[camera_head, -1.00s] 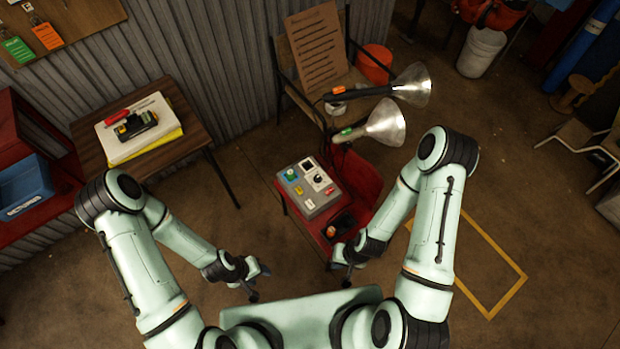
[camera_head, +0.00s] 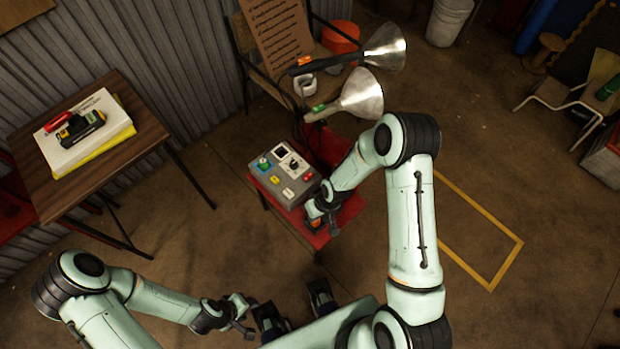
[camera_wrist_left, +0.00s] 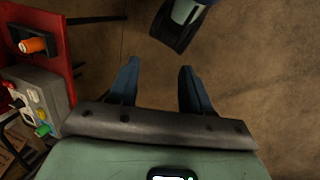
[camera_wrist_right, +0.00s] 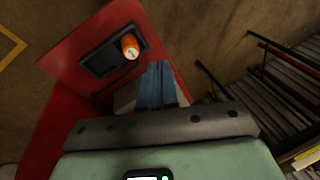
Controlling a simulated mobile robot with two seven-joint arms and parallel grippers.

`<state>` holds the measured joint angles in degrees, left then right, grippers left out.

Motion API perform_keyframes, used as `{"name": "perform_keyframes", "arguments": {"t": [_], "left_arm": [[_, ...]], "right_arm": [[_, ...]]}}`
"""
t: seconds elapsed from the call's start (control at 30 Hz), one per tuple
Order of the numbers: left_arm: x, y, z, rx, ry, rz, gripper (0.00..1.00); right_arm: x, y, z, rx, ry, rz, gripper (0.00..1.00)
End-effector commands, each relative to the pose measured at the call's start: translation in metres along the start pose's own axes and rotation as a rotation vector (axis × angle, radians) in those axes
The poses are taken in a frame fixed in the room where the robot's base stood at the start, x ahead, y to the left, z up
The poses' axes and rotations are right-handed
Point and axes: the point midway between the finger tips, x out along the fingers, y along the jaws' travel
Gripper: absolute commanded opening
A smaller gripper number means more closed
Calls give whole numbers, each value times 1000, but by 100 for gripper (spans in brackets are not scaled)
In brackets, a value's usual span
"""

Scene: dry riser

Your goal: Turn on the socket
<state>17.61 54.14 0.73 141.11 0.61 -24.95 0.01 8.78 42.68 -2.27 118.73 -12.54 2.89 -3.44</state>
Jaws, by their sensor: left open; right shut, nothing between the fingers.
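A black socket plate (camera_wrist_right: 98,61) with a protruding orange knob (camera_wrist_right: 130,46) is set on the red surface (camera_wrist_right: 72,125). It also shows at the upper left of the left wrist view (camera_wrist_left: 46,40). In the head view my right gripper and wrist cover most of it. My right gripper (camera_wrist_right: 157,66) is shut and empty, its fingertips just beside the orange knob; I cannot tell whether they touch. My left gripper (camera_head: 247,318) is open and empty, low in the head view, away from the socket. Its spread fingers show in the left wrist view (camera_wrist_left: 157,68).
A grey control box (camera_head: 283,181) with coloured buttons and a dial sits next to the socket. Two lamps (camera_head: 362,95) stand behind it. A wooden table (camera_head: 140,140) with papers is at left. Open floor (camera_head: 225,240) lies between.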

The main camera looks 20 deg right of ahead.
Motion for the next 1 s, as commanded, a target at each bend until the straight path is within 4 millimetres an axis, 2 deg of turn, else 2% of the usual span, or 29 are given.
{"name": "perform_keyframes", "arguments": {"t": [0.03, 0.3, 0.5, 0.7, 1.0], "left_arm": [[19, -7, 0, -2, 6, -1, 49], [71, -23, -14, -5, 46, 0, 49], [97, -31, -24, -7, 67, 0, 49], [106, -33, -28, -7, 75, 0, 49], [105, -33, -28, -7, 77, 0, 49]], "right_arm": [[8, 8, -17, -39, 23, 18, 0], [-14, 38, -102, -225, 105, 134, 0], [-38, 53, -142, -301, 142, 214, 0], [-52, 59, -158, -329, 155, 251, 0], [-55, 59, -158, -330, 156, 253, 0]]}}
